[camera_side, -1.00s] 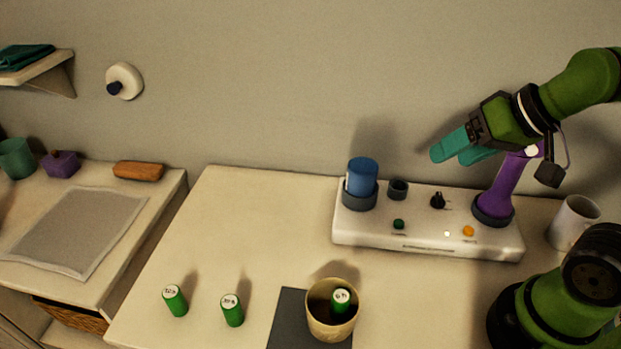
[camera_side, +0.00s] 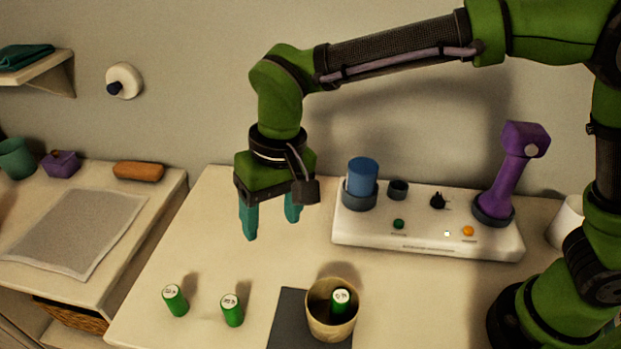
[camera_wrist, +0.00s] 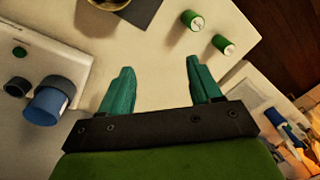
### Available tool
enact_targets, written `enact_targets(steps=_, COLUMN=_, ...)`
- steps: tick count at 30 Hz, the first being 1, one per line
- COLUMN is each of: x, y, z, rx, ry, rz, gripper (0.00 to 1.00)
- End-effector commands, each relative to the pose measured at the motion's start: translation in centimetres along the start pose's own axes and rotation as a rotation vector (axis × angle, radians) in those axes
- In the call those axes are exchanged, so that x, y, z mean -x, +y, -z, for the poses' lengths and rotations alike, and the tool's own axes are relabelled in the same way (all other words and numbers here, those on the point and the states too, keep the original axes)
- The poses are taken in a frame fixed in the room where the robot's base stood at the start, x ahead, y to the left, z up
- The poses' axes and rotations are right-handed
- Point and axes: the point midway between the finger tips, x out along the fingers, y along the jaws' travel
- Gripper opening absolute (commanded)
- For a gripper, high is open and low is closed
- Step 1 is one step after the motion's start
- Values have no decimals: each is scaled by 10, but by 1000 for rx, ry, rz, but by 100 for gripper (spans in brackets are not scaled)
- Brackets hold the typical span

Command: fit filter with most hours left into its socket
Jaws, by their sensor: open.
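Two green filters with white marked tops stand upright on the table, a left one (camera_side: 175,300) and a right one (camera_side: 232,310). A third green filter (camera_side: 341,301) is inside a tan cup (camera_side: 320,326). The marks on the tops are too small to read. A white base unit (camera_side: 405,232) at the back holds a small dark round socket (camera_side: 398,189), which looks empty. My gripper (camera_side: 271,228) is open and empty, above the table, left of the base unit and behind the filters. The wrist view shows two filters (camera_wrist: 192,20) (camera_wrist: 223,44) beyond the open fingers (camera_wrist: 163,75).
The base unit also carries a blue cylinder (camera_side: 362,177), a purple post (camera_side: 508,180), a black knob (camera_side: 438,201) and green and orange buttons. The cup stands on a dark mat (camera_side: 284,322). A white mug (camera_side: 566,222) is at the right. The table's left middle is clear.

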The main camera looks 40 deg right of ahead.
Motion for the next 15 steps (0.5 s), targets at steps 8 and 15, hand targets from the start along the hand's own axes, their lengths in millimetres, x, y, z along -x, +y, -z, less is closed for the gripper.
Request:
enact_targets(steps=8, x=-42, y=-88, z=-1, rx=-144, ry=-28, rz=-120, gripper=63)
enact_targets(steps=15, x=-33, y=-89, z=1, rx=-298, ry=-27, rz=-135, gripper=63)
